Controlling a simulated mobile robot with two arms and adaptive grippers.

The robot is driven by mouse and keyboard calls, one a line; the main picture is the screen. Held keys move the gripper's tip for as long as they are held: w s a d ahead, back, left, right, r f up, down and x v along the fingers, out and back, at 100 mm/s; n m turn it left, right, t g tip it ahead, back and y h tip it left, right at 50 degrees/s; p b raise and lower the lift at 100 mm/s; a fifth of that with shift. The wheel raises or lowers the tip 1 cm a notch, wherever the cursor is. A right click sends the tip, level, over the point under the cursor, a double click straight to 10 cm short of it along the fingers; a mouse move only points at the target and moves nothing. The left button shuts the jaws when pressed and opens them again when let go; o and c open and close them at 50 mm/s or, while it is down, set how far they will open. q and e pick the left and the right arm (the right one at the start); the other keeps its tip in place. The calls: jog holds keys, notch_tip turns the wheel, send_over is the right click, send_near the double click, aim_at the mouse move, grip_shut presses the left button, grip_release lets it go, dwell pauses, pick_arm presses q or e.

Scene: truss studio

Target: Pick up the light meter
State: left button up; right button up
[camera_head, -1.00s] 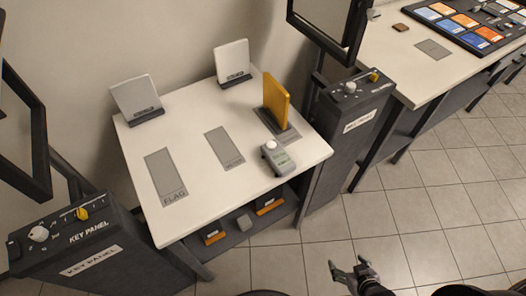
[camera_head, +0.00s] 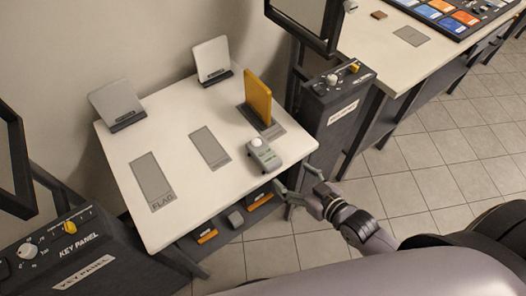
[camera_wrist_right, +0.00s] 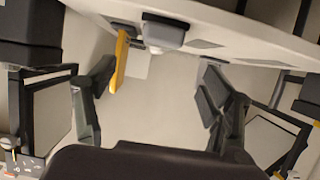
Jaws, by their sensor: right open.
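The light meter (camera_head: 265,156) is a small grey-green device with a white dome. It lies on the white table (camera_head: 190,183) near its right front edge. In the right wrist view the light meter (camera_wrist_right: 166,32) is at the top centre, ahead of the fingers, its dome pointing down in the picture. My right gripper (camera_head: 293,188) is just off the table's front right edge, close to the light meter but apart from it. In the wrist view its two fingers (camera_wrist_right: 152,92) are spread wide with nothing between them. My left gripper is not in view.
A yellow panel (camera_head: 258,97) stands upright just behind the light meter. Two pale panels (camera_head: 212,58) stand at the back. A key panel post (camera_head: 335,105) rises right of the table. Grey flat marks, one labelled FLAG (camera_head: 152,180), lie on the table. Small blocks sit on the shelf below.

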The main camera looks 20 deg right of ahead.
aim_at(272, 161)
jog(key=p+x, duration=0.2)
jog(key=x, duration=0.7)
jog(key=shift+w+a, duration=0.25)
jog(key=shift+w, duration=0.05)
jog(key=shift+w+a+f, duration=0.1)
jog(key=shift+w+f, duration=0.15)
jog(key=shift+w, duration=0.05)
jog(key=shift+s, duration=0.1)
jog(key=shift+c, duration=0.6)
jog(key=shift+r, duration=0.1)
jog(key=c, duration=1.2)
